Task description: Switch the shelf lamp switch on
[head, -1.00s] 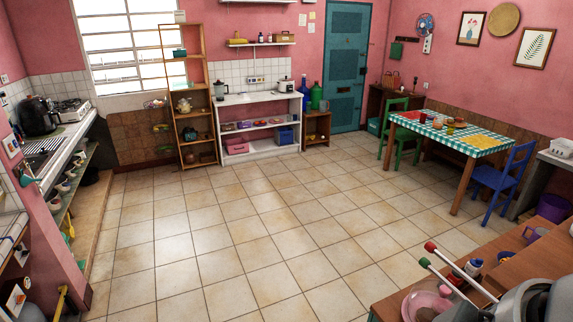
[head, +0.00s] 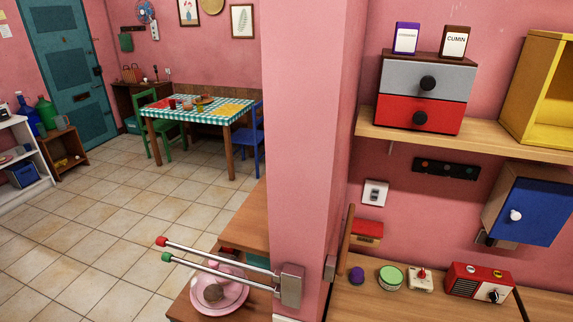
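Neither gripper shows in the head view. No lit lamp can be made out, and I cannot tell which fitting is the shelf lamp switch. A small white box with a red knob or lever (head: 420,279) stands on the wooden counter at the lower right. A white wall plate with dark insets (head: 375,193) is on the pink wall above the counter; whether it is a switch or a socket is unclear. A dark strip with several small round spots (head: 446,168) is on the wall under the wooden shelf (head: 385,129).
A red radio (head: 478,281), a green-topped tin (head: 390,278) and a purple round object (head: 357,275) stand on the counter. A blue-fronted cabinet (head: 529,208) hangs at right. A pink pillar (head: 308,120) with two projecting rods (head: 215,262) stands mid-view. The tiled floor at left is open.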

